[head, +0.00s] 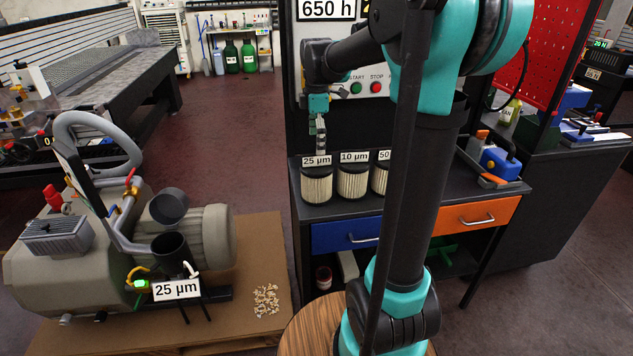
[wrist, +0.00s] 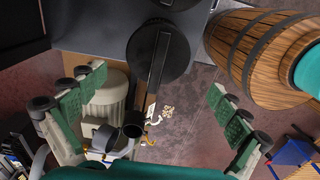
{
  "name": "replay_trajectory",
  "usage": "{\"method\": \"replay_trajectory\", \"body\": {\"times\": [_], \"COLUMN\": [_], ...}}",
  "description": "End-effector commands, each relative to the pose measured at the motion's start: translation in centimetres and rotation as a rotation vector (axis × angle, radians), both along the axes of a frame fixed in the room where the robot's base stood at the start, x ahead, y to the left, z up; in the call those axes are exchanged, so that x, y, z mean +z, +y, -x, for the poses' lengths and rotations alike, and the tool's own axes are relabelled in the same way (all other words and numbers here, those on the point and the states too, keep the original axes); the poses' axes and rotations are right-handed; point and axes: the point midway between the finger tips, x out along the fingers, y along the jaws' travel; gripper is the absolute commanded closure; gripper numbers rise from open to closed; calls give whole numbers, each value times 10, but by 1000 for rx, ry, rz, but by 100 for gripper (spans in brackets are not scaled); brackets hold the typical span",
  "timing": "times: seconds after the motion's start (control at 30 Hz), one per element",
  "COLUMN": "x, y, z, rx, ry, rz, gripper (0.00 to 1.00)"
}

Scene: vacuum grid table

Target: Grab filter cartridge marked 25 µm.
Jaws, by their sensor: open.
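The filter cartridge marked 25 µm (head: 317,187) stands upright at the left end of a row on the dark bench. It has a pale pleated body, a black cap and a white label on top. My gripper (head: 320,134) is just above it, pointing down. In the wrist view my gripper (wrist: 158,82) is open, its green-padded fingers wide apart with nothing held. A round black cap with a thin upright strip (wrist: 160,52) lies toward the far side of the gap between the fingers; it looks like the 25 µm cartridge seen from above.
The 10 µm cartridge (head: 352,181) stands close on its right, then one marked 50 (head: 380,179), partly hidden by my arm. A pump with a 25 µm sign (head: 177,289) stands at left. A wooden barrel (wrist: 265,50) is at right in the wrist view.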

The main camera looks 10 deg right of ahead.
Motion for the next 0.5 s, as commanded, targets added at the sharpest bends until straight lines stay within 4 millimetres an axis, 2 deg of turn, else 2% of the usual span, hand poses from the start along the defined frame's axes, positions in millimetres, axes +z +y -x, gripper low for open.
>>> {"method": "replay_trajectory", "body": {"times": [0.1,0.37,0.5], "x": [-20,-39,-56], "y": [0,0,0], "z": [0,0,-2], "rx": [0,-1,-1], "ry": [0,0,0], "rz": [0,0,0], "gripper": [0,0,0]}}
